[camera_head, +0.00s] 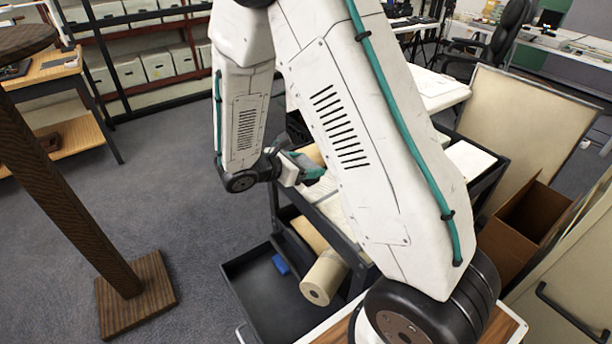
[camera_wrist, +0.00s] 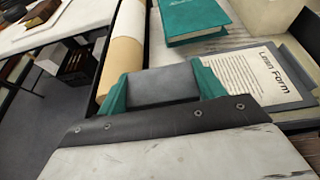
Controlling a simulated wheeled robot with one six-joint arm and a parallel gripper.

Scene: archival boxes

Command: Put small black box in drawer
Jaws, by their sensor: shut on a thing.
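My gripper (camera_wrist: 163,88) is shut on a small black box (camera_wrist: 160,86), which sits between its two teal fingers in the wrist view. In the head view my gripper (camera_head: 312,170) is over the dark cart (camera_head: 345,232), left of my large arm link; the box cannot be made out there. A black, open-topped drawer or tray (camera_head: 240,312) extends low at the cart's left side. A small blue object (camera_head: 281,264) lies in it. The arm hides much of the cart.
A teal book (camera_wrist: 192,20), a "Loan Form" sheet (camera_wrist: 262,78) and a long tan roll (camera_wrist: 122,50) lie near my gripper. Another paper roll (camera_head: 324,278) sticks out over the drawer. A wooden post (camera_head: 70,195) stands at left, an open brown carton (camera_head: 520,228) at right.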

